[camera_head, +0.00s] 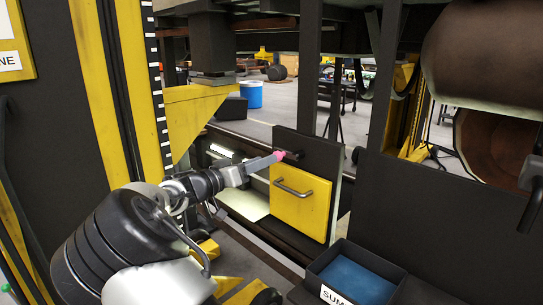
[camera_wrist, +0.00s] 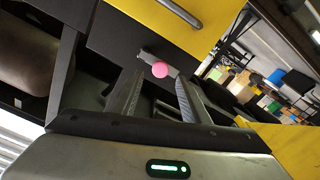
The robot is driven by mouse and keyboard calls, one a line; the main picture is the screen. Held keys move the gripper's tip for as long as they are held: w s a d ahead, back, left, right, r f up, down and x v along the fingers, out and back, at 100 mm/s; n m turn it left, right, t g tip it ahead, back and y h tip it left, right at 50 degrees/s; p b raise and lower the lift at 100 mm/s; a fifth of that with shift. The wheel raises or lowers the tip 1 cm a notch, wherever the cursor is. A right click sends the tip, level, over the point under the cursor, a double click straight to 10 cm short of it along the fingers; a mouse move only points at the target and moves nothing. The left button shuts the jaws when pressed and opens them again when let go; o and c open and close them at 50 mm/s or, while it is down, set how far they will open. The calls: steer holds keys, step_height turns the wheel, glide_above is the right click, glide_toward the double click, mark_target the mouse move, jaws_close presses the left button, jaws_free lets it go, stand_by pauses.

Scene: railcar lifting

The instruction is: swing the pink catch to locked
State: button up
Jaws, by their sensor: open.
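The pink catch (camera_head: 279,155) shows as a small pink knob on a short dark lever, on the dark panel just above the yellow door. In the wrist view the pink knob (camera_wrist: 160,69) lies just beyond and between the fingertips. My gripper (camera_head: 272,158) reaches in from the left, its tips close to the knob. In the wrist view my gripper (camera_wrist: 155,85) is open, with one finger on each side of the knob's line. I cannot tell whether a finger touches the knob. The fingers partly hide the catch in the head view.
The yellow door (camera_head: 300,200) with a grey bar handle (camera_head: 293,188) sits just below the catch. A dark bin with a blue bottom (camera_head: 355,278) stands at the lower right. A yellow bracket (camera_head: 195,110) and column flank my arm. A blue drum (camera_head: 251,94) is far behind.

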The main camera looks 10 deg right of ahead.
mark_target(282, 155)
steer(key=shift+x, duration=2.35)
jaws_close()
